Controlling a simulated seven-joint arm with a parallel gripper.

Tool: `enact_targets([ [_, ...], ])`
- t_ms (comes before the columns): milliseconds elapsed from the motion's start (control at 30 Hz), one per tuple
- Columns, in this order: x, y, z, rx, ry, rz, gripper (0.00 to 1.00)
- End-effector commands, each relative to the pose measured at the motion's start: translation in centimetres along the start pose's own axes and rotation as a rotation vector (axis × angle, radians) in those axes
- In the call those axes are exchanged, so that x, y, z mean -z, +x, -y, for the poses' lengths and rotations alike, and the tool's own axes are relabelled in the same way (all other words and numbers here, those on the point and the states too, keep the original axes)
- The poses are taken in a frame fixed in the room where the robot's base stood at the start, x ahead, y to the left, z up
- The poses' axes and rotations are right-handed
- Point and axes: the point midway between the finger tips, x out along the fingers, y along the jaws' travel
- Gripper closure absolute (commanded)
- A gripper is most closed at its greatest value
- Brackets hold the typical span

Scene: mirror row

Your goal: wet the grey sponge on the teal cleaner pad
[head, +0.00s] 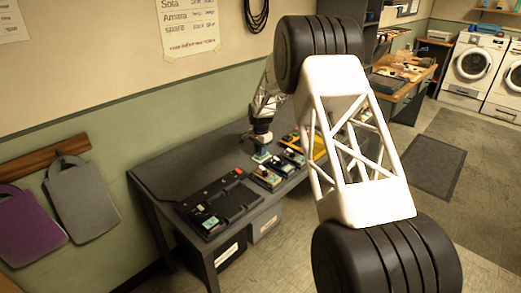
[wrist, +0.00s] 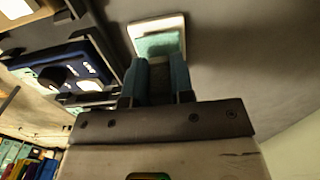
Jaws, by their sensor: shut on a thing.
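My gripper (wrist: 158,80) shows two blue fingers in the wrist view, shut on a dark grey block, which looks like the grey sponge (wrist: 158,88). Just beyond the fingertips is the teal cleaner pad (wrist: 160,44) in a pale, white-rimmed holder. The sponge points toward the pad; I cannot tell whether they touch. In the head view, my gripper (head: 261,153) is low over the dark bench, behind the row of small devices. The sponge and pad are too small to make out there.
The dark bench (head: 160,180) holds a black tray (head: 232,203) at the front and several small devices (head: 268,177) close to my gripper. A yellow item (head: 318,147) lies to the right. In the wrist view, a dark blue device (wrist: 68,72) is close on the left; the right is clear.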

Motion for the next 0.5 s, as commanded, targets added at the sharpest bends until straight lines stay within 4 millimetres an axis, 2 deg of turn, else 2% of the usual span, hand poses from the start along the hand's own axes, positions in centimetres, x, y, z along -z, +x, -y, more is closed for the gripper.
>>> enact_targets([
  [500, 0.0, 0.44, 0.0, 0.0, 0.0, 0.0, 0.97],
])
